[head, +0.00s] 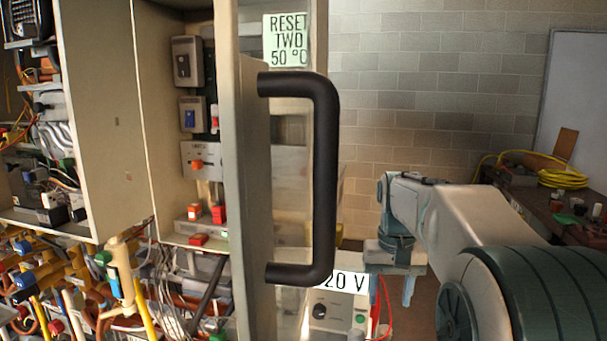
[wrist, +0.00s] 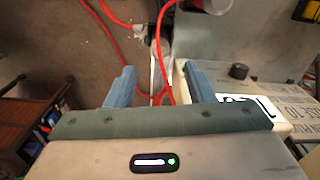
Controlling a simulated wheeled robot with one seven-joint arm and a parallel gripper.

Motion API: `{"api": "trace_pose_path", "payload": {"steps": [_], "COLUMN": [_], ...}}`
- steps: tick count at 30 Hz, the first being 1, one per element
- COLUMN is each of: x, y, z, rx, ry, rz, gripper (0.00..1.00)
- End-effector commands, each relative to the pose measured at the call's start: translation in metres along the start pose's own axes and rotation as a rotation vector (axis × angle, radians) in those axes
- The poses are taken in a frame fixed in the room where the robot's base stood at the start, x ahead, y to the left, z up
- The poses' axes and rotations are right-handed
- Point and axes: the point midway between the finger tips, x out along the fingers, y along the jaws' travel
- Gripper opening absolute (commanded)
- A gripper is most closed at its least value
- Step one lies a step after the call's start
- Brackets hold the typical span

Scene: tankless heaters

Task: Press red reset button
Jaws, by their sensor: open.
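Several red parts show in the open cabinet in the head view: an orange-red knob (head: 197,164) on a grey panel, red blocks (head: 218,213) below it, and a low red piece (head: 197,239) at the bottom. I cannot tell which is the reset button. A sign (head: 287,40) reading "RESET TWO 50 °C" is behind the door's edge. My gripper (head: 390,285) points down, right of the door handle and apart from the cabinet's red parts. In the wrist view its two blue fingers (wrist: 160,85) are spread, with nothing gripped; a red hose passes below.
A door with a black handle (head: 325,180) stands between my gripper and the cabinet interior. A white box (head: 335,311) marked "20 V" has a black knob and green button. A cluttered workbench (head: 525,200) is at right. Pipes and cables crowd the lower left.

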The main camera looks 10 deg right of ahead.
Motion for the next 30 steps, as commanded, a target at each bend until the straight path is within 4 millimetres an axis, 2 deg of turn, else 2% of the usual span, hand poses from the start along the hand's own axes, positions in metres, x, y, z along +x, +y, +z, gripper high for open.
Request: {"api": "trace_pose_path", "payload": {"steps": [1, 5, 6, 30], "x": [0.0000, 0.0000, 0.0000, 0.0000], "y": [0.0000, 0.0000, 0.0000, 0.0000], "z": [0.0000, 0.0000, 0.0000, 0.0000], "rx": [0.000, 0.000, 0.000, 0.000], "ry": [0.000, 0.000, 0.000, 0.000], "rz": [0.000, 0.000, 0.000, 0.000], "gripper": [0.40, 0.04, 0.00, 0.00]}}
